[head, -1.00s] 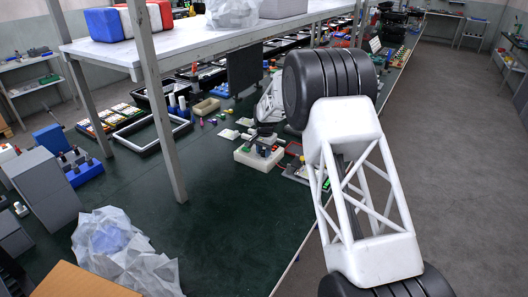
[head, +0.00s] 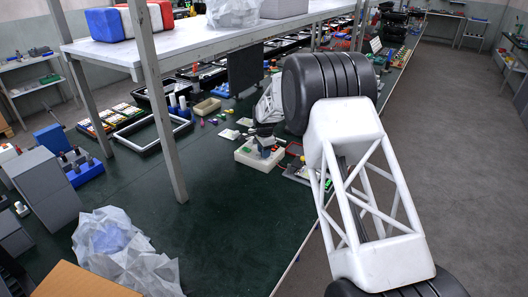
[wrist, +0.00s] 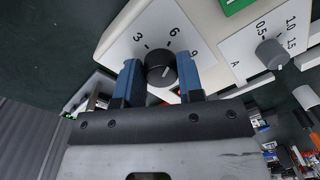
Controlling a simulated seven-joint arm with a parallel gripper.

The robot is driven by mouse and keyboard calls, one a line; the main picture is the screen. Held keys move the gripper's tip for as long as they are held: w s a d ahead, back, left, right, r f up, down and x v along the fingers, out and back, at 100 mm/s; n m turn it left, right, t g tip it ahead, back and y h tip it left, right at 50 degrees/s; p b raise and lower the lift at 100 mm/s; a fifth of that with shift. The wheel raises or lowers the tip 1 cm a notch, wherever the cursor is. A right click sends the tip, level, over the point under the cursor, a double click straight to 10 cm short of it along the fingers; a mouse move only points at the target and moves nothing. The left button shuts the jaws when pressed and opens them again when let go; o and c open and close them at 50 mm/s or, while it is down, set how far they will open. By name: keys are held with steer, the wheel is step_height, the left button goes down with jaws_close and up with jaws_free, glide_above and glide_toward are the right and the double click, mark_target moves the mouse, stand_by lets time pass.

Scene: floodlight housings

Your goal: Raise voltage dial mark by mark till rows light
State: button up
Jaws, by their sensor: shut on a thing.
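In the wrist view, a black round dial (wrist: 160,68) sits on a white plate marked 3, 6 and 9. My gripper (wrist: 156,80) has its two blue fingers on either side of this dial, shut on it. A pale line shows on the dial's face; which mark it points at is hard to read. The dial's white box (head: 250,158) stands on the green bench in the head view, with my gripper (head: 265,142) over it. The dial itself is too small to make out there. I cannot make out any lit rows.
A grey knob (wrist: 269,52) marked 0.5, 1.0, 1.5 and A sits right of the dial. A dark upright panel (head: 245,70) stands behind the box. A shelf post (head: 165,120) rises at left. Crumpled clear plastic (head: 115,250) lies in front. Green bench between is clear.

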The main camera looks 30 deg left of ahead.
steer(key=o, duration=0.9)
steer(key=shift+r, duration=0.15)
steer(key=shift+s+d+r, duration=0.1)
steer(key=shift+r, duration=1.8)
steer(key=shift+d+r, duration=0.1)
steer(key=shift+r, duration=1.75)
